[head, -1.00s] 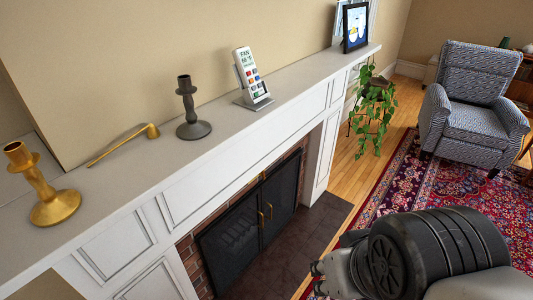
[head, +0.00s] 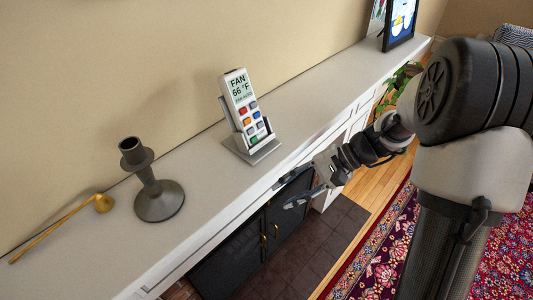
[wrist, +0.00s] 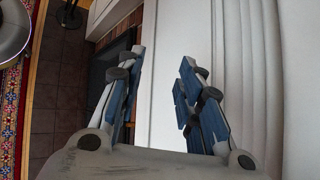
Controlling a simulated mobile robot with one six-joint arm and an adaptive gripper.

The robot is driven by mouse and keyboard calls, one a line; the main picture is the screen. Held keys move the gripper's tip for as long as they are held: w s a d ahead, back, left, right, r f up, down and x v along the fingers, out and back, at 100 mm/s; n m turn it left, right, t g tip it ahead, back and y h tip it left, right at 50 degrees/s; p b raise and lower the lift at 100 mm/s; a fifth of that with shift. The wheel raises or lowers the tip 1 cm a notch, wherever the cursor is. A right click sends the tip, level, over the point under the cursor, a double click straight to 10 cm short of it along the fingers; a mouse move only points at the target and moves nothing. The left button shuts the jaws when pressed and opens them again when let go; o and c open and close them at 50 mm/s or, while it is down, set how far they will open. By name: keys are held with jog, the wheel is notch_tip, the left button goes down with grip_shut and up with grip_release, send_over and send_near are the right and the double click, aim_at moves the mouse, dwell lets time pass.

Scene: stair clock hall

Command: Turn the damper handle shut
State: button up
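I cannot make out a damper handle in either view. The dark fireplace doors (head: 245,262) are below the mantel in the head view, with two small brass pulls (head: 275,230) upright near their middle. My gripper (head: 289,190) is in front of the white mantel front, just below the shelf edge, above the doors. Its two fingers are spread, with nothing between them. In the wrist view my gripper (wrist: 160,75) is open, and the white panelled surround (wrist: 180,30) shows behind and between the fingers. Part of the fireplace front is hidden by my gripper and arm.
The mantel shelf (head: 205,205) holds a brass snuffer (head: 70,224), a dark candlestick (head: 158,200), a remote in a stand (head: 245,110) and a framed picture (head: 400,22). A trailing plant (head: 395,85) is behind my arm. A dark hearth (head: 320,240) and patterned rug (head: 375,245) are below.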

jog(key=w+d+f+m+t+y+p, duration=0.1)
jog(key=w+d+f+m+t+y, duration=0.1)
jog(key=w+f+m+y, duration=0.35)
jog(key=m+t+h+p, duration=0.3)
jog(key=m+t, duration=0.9)
send_near(269, 201)
jog(key=shift+n, duration=0.25)
jog(key=b+x, duration=0.3)
jog(key=x, duration=0.7)
jog(key=shift+w+a, duration=0.1)
jog(key=shift+a, duration=0.1)
jog(key=shift+c, duration=0.5)
grip_shut()
